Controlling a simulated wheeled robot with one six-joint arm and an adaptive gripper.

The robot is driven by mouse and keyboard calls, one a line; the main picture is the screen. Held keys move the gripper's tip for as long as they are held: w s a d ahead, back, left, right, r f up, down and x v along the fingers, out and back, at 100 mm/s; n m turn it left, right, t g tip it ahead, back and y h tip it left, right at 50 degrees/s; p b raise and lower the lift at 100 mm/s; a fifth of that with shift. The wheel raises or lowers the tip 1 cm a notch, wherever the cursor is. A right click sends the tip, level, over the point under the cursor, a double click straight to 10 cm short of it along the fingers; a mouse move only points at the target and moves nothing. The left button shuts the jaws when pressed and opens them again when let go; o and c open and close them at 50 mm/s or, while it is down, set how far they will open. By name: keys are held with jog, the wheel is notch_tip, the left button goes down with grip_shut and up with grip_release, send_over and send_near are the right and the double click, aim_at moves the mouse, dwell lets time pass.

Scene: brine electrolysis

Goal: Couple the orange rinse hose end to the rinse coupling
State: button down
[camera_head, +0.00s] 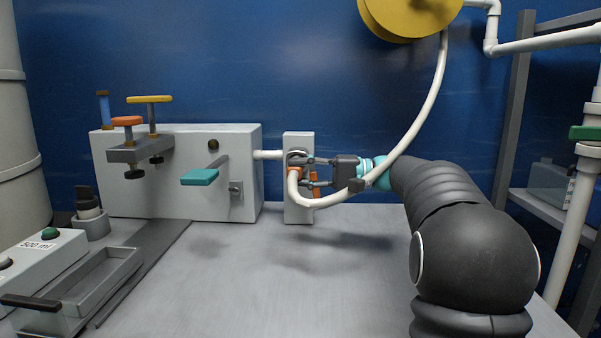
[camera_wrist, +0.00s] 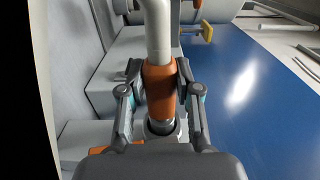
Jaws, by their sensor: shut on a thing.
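The orange rinse hose end (camera_head: 294,174) is at the end of a white hose (camera_head: 428,108). My gripper (camera_head: 307,174) is shut on it, and in the wrist view the orange hose end (camera_wrist: 160,88) sits between both fingers. The rinse coupling (camera_head: 297,156) is on the grey upright block, directly at the hose end. In the wrist view the metal tip below the orange sleeve meets the round dark-rimmed coupling (camera_wrist: 161,131), in line with it. I cannot tell whether it is fully seated. My fingers partly hide the joint in the head view.
An orange piece (camera_head: 317,183) shows on the block beside my gripper. The hose loops up to a yellow reel (camera_head: 408,16). A grey housing (camera_head: 235,146) with a teal lever (camera_head: 199,177) stands left. The bench (camera_head: 290,285) in front is clear; a tray (camera_head: 83,279) lies at left.

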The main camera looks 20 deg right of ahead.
jog(key=shift+w+d+p, duration=0.25)
jog(key=shift+w+p, duration=0.35)
jog(key=shift+w, duration=0.2)
dwell(1.4)
jog(key=c, duration=0.7)
grip_release()
jog(key=shift+d, duration=0.1)
jog(key=v, duration=1.2)
